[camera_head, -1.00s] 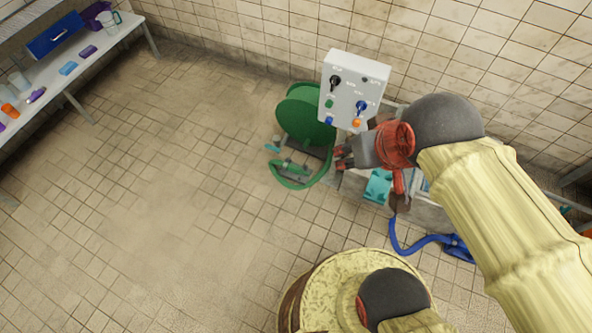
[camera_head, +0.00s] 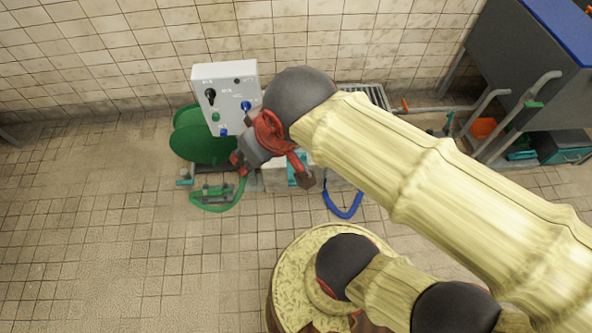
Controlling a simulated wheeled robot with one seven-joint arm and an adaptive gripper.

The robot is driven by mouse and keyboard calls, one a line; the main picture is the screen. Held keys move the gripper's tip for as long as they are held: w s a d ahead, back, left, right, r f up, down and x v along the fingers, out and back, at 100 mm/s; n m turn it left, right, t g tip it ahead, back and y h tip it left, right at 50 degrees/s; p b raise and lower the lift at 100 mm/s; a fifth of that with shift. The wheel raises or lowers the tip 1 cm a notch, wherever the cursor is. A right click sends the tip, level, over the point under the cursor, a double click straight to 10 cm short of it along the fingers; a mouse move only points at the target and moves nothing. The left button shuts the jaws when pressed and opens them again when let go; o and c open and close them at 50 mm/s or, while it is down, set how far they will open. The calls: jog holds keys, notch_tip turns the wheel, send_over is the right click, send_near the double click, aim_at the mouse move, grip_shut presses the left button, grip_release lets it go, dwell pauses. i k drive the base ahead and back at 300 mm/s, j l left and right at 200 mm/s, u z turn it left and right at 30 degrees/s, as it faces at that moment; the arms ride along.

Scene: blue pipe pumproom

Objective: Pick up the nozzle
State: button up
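A green hose end with a grey-green fitting (camera_head: 216,191) lies on the floor in front of a green hose reel (camera_head: 197,136). This fitting may be the nozzle, but it is too small to be sure. A blue hose (camera_head: 342,207) curves on the floor further right, and its ends are partly hidden. My gripper (camera_head: 238,163) is in front of the control box, to the upper right of the green fitting and apart from it in the picture. Its dark red fingertips look apart, with nothing between them.
A white control box (camera_head: 224,96) with knobs stands above the reel by the tiled wall. A grey tank (camera_head: 530,65) with pipes stands at the right, near an orange container (camera_head: 483,128). The tiled floor (camera_head: 110,240) at the left is clear.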

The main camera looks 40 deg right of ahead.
aim_at(215, 191)
jog(key=z, duration=0.3)
jog(key=i+j+z, duration=0.15)
jog(key=j+z, duration=0.2)
jog(key=i+j+z, duration=0.1)
jog(key=j+z, duration=0.15)
jog(key=z, duration=0.15)
jog(key=j+z, duration=0.5)
jog(key=j, duration=1.05)
jog(key=j+z, duration=0.2)
jog(key=j, duration=1)
jog(key=j+z, duration=0.15)
jog(key=j, duration=1)
jog(key=k, duration=0.05)
